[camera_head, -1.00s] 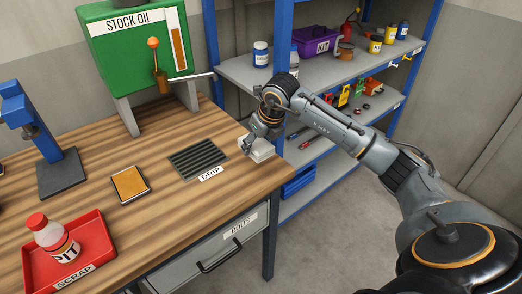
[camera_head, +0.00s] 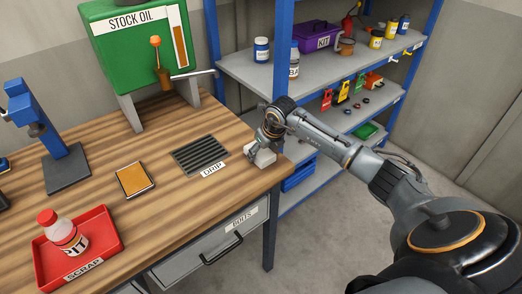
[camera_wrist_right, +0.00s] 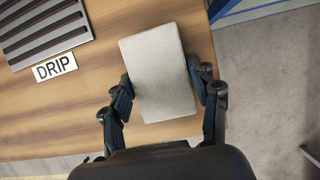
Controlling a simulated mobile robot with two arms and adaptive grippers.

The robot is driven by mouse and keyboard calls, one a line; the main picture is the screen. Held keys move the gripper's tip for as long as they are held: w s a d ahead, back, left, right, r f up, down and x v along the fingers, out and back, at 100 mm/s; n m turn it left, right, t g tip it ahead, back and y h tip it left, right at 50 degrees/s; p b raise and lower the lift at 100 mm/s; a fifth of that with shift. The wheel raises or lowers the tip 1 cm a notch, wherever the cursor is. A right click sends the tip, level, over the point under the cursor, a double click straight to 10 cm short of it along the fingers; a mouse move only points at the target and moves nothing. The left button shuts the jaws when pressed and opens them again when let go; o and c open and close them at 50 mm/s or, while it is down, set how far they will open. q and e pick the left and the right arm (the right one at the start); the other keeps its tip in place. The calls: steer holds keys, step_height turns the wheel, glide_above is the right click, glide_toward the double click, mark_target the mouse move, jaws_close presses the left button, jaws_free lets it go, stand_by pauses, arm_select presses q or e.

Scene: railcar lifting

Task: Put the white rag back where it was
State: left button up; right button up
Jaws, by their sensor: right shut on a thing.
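The white rag (camera_wrist_right: 160,75) is a folded, pale block between the fingers of my right gripper (camera_wrist_right: 165,95) in the right wrist view. In the head view the rag (camera_head: 264,158) shows at the right end of the wooden bench, just right of the drip grate, with my right gripper (camera_head: 258,150) on it from above. My right gripper is shut on the rag. The rag is over the bench top near its right edge; whether it touches the wood I cannot tell. My left gripper is not in view.
The drip grate (camera_head: 200,155) with its DRIP label (camera_head: 213,170) lies beside the rag. The wooden bench (camera_head: 185,215) also holds a green stock oil tank (camera_head: 135,45), an orange pad (camera_head: 135,180) and a red scrap tray (camera_head: 108,243). A blue shelf (camera_head: 240,68) stands behind.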

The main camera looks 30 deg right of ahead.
steer(key=o, duration=1.1)
steer(key=shift+r+p, duration=0.25)
steer(key=shift+p, duration=0.1)
steer(key=shift+s+r+b, duration=0.1)
steer(key=shift+r+b, duration=0.2)
steer(key=shift+r, duration=0.05)
steer(key=b+v, duration=0.2)
steer(key=v, duration=0.9)
steer(key=shift+a, duration=0.1)
